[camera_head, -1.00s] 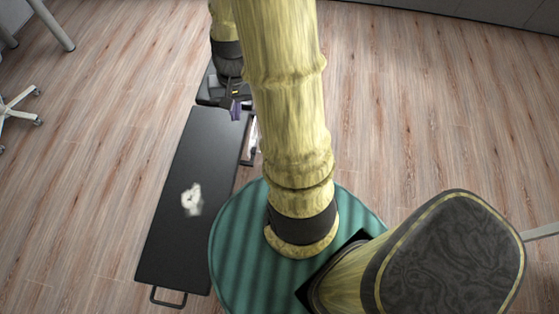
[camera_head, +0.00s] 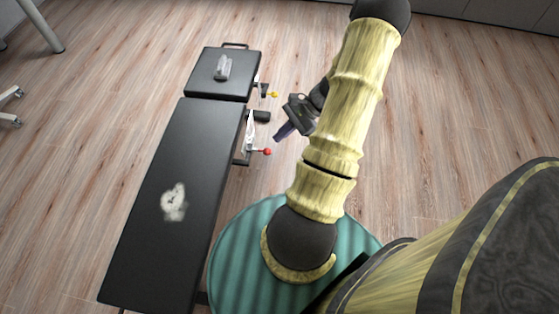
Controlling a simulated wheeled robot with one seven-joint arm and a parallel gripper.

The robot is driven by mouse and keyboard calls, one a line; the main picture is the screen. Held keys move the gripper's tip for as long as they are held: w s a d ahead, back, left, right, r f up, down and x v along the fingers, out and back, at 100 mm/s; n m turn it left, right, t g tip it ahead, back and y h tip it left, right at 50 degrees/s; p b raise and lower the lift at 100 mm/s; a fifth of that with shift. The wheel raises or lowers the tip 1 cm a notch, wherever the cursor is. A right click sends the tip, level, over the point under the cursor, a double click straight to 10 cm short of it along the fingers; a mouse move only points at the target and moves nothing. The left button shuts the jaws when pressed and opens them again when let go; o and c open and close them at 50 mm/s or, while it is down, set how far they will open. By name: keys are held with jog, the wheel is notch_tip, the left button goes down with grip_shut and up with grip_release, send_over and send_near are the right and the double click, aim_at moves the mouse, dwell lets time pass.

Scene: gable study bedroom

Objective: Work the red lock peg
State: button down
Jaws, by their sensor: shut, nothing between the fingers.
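The red lock peg (camera_head: 267,152) is a small red knob on a short stem. It sticks out to the right from a light bracket (camera_head: 249,135) on the right edge of the long black bench section (camera_head: 200,135). My gripper (camera_head: 281,134) is just above and to the right of the red peg in the picture. It is shut and empty, its fingers pointing down and left. A gap of floor shows between the fingers and the peg.
A yellow knob (camera_head: 274,94) sits farther back beside the shorter black section (camera_head: 205,75), which carries a clear grey object (camera_head: 222,67). A pale blurred item (camera_head: 174,200) lies on the long section. Chair legs (camera_head: 10,105) stand at far left; floor to the right is open.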

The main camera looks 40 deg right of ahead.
jog(key=s+d+f+m+t+b, duration=0.2)
jog(key=d+f+m+t+b, duration=0.3)
jog(key=f, duration=0.5)
jog(key=s+d+f+m+t+b, duration=0.3)
jog(key=d+f+m+t+b, duration=0.2)
jog(key=f, duration=0.5)
jog(key=shift+s+d+t+h+b, duration=0.3)
jog(key=shift+d+b, duration=0.6)
jog(key=shift+b, duration=0.2)
jog(key=shift+f, duration=0.1)
jog(key=b, duration=0.6)
send_near(265, 151)
notch_tip(265, 151, down, 2)
jog(key=w+a, duration=0.1)
jog(key=w, duration=0.2)
jog(key=shift+w+a+f, duration=0.1)
jog(key=shift+w+a, duration=0.3)
jog(key=shift+w, duration=0.2)
